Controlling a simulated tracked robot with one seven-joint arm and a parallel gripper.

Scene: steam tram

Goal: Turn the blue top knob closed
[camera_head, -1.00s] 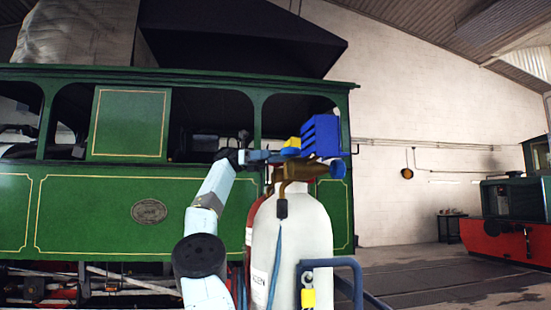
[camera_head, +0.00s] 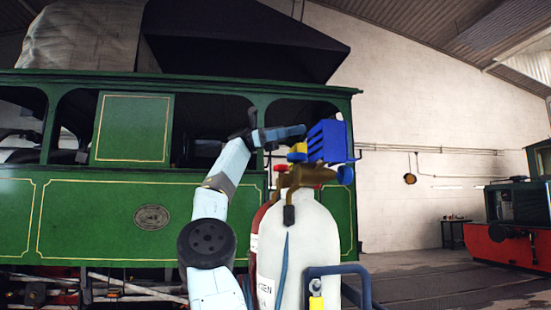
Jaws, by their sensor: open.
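A white gas cylinder (camera_head: 300,240) stands upright in front of the green tram. A brass valve (camera_head: 308,176) sits on its top. A round blue knob (camera_head: 345,175) is at the valve's right end. A small red part (camera_head: 281,167) shows at the valve's left. My arm comes in from the left, and its end reaches the space just above the valve. My gripper (camera_head: 328,158), blue with ribs, appears open, above and slightly left of the blue knob. Its fingers are hard to make out, and I cannot tell whether they touch anything. A yellow block (camera_head: 297,151) shows beside it.
A dark red cylinder (camera_head: 257,222) stands behind and left of the white one. A blue tubular handle (camera_head: 340,270) rises in front at right. The green tram (camera_head: 100,215) fills the left background. Open floor lies to the right, before a red and green vehicle (camera_head: 500,235).

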